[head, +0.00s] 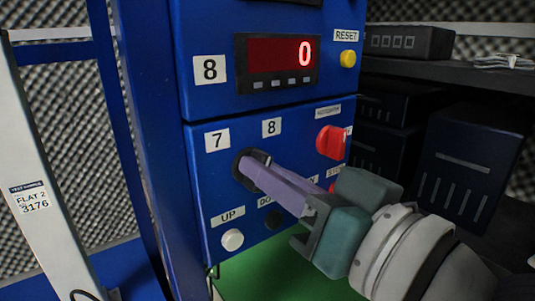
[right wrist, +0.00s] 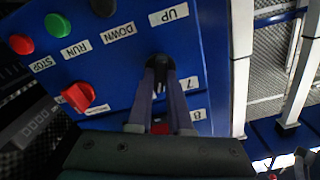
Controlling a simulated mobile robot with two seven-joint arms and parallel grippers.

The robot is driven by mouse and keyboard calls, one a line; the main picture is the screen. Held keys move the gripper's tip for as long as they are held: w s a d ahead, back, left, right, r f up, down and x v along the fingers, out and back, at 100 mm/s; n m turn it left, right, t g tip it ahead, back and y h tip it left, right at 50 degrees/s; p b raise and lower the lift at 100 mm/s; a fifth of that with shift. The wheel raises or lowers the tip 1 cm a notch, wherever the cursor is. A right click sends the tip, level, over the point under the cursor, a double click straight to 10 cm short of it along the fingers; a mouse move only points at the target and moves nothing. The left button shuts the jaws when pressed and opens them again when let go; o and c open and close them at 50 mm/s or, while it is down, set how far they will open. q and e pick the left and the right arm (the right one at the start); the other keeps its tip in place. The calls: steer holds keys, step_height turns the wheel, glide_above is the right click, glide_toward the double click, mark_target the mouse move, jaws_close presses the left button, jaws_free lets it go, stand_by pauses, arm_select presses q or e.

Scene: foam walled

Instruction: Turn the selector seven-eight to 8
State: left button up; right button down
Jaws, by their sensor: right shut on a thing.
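The selector seven-eight is a black round knob (head: 243,165) on the blue panel (head: 205,190), below the labels 7 (head: 217,140) and 8 (head: 271,127). My right gripper (head: 262,172) reaches in from the lower right and its long purple-grey fingers are shut on the knob. My left gripper is not in view.
A red rotary switch (head: 330,142) sits right of the selector. A white UP button (head: 232,239) and a dark DOWN button (head: 273,219) lie below. Above are a display reading 0 (head: 280,62) and a yellow RESET button (head: 348,58). Dark boxes (head: 470,160) stand right.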

steer(key=shift+m, duration=0.6)
steer(key=c, duration=0.8)
jaws_free()
steer(key=shift+c, duration=0.2)
steer(key=shift+p, duration=0.3)
steer(key=p+v, duration=0.1)
steer(key=v, duration=0.9)
